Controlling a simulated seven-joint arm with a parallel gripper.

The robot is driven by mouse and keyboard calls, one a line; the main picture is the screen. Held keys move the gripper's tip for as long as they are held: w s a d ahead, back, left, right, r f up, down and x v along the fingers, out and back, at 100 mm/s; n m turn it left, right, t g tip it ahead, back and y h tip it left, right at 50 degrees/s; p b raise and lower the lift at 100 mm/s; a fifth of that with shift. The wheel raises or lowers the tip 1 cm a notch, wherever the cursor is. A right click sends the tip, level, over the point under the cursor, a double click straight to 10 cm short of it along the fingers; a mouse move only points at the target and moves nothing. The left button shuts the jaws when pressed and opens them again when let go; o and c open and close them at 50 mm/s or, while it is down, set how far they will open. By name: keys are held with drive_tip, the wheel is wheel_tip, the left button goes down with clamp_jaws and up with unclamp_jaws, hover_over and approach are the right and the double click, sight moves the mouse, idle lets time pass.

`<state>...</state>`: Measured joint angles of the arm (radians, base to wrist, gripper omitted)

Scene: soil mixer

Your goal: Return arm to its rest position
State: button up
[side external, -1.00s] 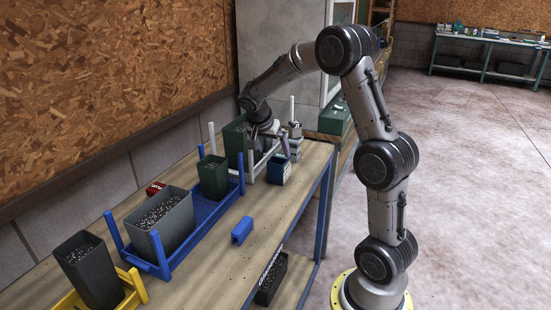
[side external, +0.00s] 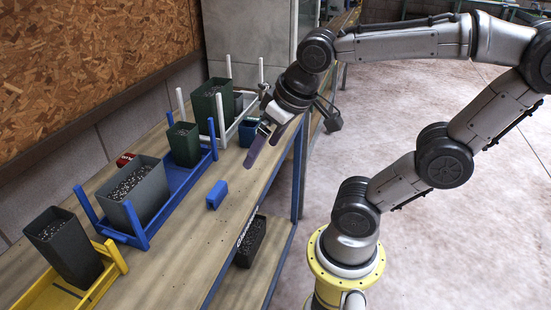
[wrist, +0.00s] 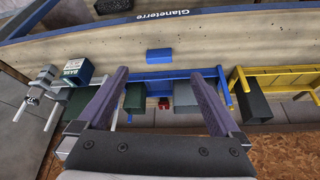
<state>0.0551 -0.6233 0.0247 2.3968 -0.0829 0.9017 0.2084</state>
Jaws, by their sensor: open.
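My gripper (side external: 262,138) hangs in the air over the bench's right edge, pointing down, with its fingers apart and nothing between them. The wrist view shows both fingers of my gripper (wrist: 158,74) spread with empty space between. My arm is bent, its elbow out to the right over the floor. In the side view, the gripper overlaps part of the small blue box (side external: 247,132) in the white rack (side external: 232,133). The rack also holds a tall green bin (side external: 212,104).
A blue rack (side external: 192,185) holds a grey bin (side external: 137,195) and a green bin (side external: 184,145). A yellow rack (side external: 105,270) holds a dark bin (side external: 65,247). A blue block (side external: 217,194) lies on the bench (side external: 185,245). Open floor (side external: 415,105) is at the right.

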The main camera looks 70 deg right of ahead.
drive_tip(key=s+a+n, duration=0.1)
drive_tip(key=s+a+f+n+y, duration=0.1)
drive_tip(key=s, duration=0.1)
drive_tip(key=shift+a+n+t, duration=0.3)
idle(1.1)
